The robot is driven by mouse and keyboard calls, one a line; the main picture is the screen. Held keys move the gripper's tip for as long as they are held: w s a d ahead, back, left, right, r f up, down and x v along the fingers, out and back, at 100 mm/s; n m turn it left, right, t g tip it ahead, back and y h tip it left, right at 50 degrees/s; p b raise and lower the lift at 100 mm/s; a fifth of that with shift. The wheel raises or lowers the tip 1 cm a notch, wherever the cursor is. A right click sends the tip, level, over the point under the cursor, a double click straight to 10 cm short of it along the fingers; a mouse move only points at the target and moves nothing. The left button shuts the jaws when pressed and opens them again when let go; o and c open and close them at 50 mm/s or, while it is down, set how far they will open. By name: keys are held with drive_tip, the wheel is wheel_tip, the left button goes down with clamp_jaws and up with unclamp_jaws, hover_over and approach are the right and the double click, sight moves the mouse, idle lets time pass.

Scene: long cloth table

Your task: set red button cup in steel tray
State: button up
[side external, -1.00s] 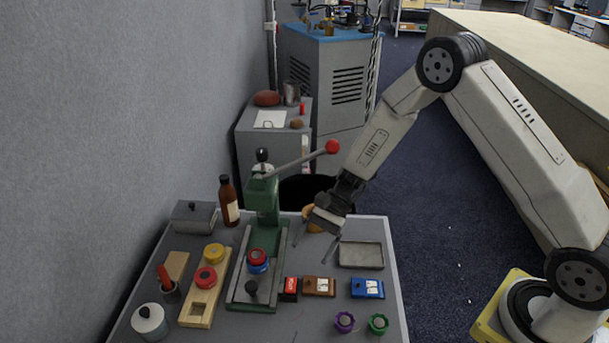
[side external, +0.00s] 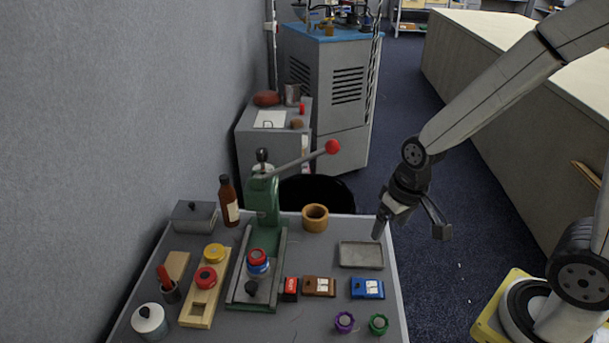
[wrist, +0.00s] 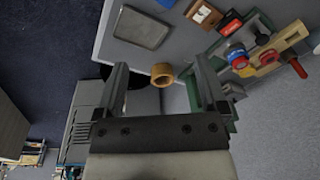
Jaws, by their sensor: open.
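One red button cup (side external: 206,277) sits on the light wooden rack at the left. Another red-topped piece (side external: 257,256) sits on a blue one at the green press; I cannot tell which the task means. The steel tray (side external: 361,255) lies flat and empty at the table's right side. It also shows in the wrist view (wrist: 142,27). My gripper (side external: 411,226) is open and empty, in the air around the table's right edge, beside the tray and away from both red pieces.
The green press (side external: 263,208) stands mid-table with its red-knobbed lever reaching right. A wooden ring (side external: 315,217) stands at the back edge. A yellow cup (side external: 214,253) shares the rack. Brown (side external: 319,287) and blue (side external: 367,288) boxes and purple (side external: 344,322) and green (side external: 378,324) pieces lie in front.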

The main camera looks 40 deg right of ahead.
drive_tip(key=shift+s+d+r+n+t, duration=0.25)
drive_tip(key=shift+s+r+n+t, duration=0.25)
drive_tip(key=shift+n, duration=0.2)
drive_tip(key=shift+o, duration=0.5)
drive_tip(key=shift+w, duration=0.1)
drive_tip(key=n+g+y, duration=0.2)
drive_tip(key=n+y, duration=0.2)
drive_tip(key=n, duration=1.2)
hover_over(256, 256)
drive_tip(key=d, duration=0.3)
wheel_tip(256, 256, down, 3)
wheel_tip(256, 256, down, 6)
drive_tip(key=shift+d, duration=0.1)
